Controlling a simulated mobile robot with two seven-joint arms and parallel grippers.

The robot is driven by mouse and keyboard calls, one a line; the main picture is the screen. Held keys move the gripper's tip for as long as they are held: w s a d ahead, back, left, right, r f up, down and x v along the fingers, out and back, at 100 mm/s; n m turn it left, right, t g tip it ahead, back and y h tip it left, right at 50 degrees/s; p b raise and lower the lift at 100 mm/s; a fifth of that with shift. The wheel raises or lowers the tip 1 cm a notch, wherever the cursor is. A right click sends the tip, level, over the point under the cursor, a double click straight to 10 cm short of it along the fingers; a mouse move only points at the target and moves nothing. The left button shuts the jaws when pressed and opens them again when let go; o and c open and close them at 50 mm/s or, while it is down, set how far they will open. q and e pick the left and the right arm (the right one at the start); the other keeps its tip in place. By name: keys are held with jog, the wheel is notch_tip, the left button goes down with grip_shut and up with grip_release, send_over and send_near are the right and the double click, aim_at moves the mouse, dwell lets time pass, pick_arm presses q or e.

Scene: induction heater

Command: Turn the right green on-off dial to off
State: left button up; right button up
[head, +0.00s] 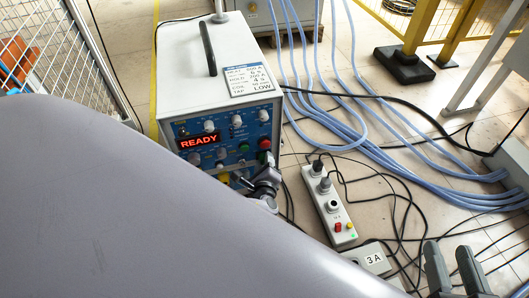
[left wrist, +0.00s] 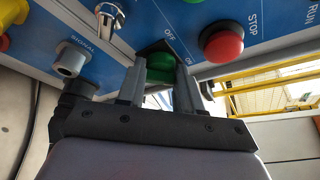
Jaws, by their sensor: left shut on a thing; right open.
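The green on-off dial (left wrist: 160,68) is on the blue front panel, with OFF and ON printed beside it in the left wrist view. My left gripper (left wrist: 158,75) is shut on this dial, one finger on each side. In the head view my left gripper (head: 266,183) is at the lower right of the heater's panel and largely hides the dial. I cannot tell which mark the dial points at. The heater (head: 215,100) is a white box with a red READY display (head: 198,142). My right gripper (head: 455,270) is open and empty at the bottom right.
A red STOP button (left wrist: 223,41) and a grey SIGNAL connector (left wrist: 69,59) are near the dial. A power strip (head: 328,205) and a box marked 3A (head: 370,258) lie on the floor to the right. Blue hoses (head: 345,125) and black cables cross the floor.

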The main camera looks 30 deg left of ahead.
pick_arm(q)
jog(key=shift+n+t, duration=0.6)
jog(key=shift+n, duration=0.4)
jog(key=o, duration=1)
jog(key=shift+o, duration=0.2)
jog(key=shift+s, duration=0.15)
